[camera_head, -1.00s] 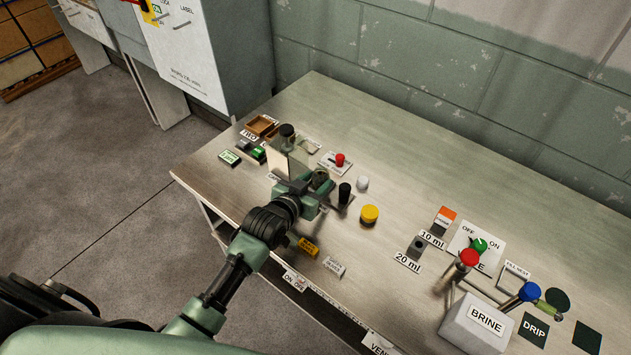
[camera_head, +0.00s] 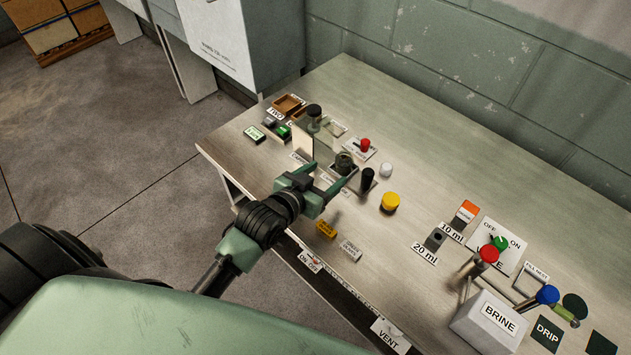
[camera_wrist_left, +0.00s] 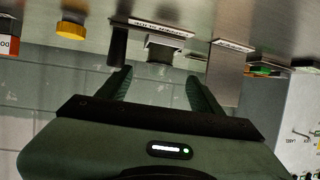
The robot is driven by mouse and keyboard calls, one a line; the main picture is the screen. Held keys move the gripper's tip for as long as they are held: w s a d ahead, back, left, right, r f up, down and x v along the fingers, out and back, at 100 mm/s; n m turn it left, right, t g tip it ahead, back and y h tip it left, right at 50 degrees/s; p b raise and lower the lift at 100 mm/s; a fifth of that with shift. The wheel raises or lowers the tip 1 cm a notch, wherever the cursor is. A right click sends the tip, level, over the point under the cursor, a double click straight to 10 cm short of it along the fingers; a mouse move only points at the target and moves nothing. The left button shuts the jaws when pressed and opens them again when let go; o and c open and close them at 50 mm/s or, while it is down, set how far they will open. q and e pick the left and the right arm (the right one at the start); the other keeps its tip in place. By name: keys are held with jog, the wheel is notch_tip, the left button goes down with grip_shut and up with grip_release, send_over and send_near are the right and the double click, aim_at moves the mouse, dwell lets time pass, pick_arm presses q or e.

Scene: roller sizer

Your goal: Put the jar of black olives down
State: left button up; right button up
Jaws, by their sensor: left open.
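A small dark jar (camera_head: 344,162), which I take to be the black olives, stands upright on the steel bench behind a white label strip. Its print is too small to read. My left gripper (camera_head: 333,177) is open just in front of the jar, at the near side. In the left wrist view, which is upside down, the dark jar (camera_wrist_left: 163,48) lies beyond the open fingertips (camera_wrist_left: 163,75), apart from them. My right gripper is not in view.
A black-topped post (camera_head: 367,180) stands close right of the jar, with a yellow knob (camera_head: 390,202) beyond. A clear upright panel (camera_head: 324,145) and a dark-lidded jar (camera_head: 314,114) are to the left. The brine box (camera_head: 490,322) is at right.

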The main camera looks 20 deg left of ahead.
pick_arm(q)
jog(key=shift+v, duration=2.2)
jog(key=s+f+g, duration=0.1)
jog(key=s, duration=0.2)
jog(key=s+f+g, duration=0.2)
jog(key=s+f+g+y, duration=0.1)
jog(key=s, duration=0.2)
jog(key=shift+s+d+f+g, duration=0.1)
jog(key=shift+s+f+g, duration=0.2)
jog(key=shift+g, duration=0.1)
jog(key=s+a+f+g+y, duration=0.15)
jog(key=s+g, duration=0.35)
jog(key=s, duration=0.8)
notch_tip(320, 180, down, 27)
jog(key=s+g, duration=0.1)
jog(key=s, duration=0.1)
jog(key=s+a+f+g, duration=0.1)
jog(key=s+a+f, duration=0.1)
jog(key=s+f, duration=1.3)
jog(key=shift+s+a+f+g, duration=0.25)
jog(key=shift+s+g, duration=0.05)
jog(key=shift+s, duration=0.35)
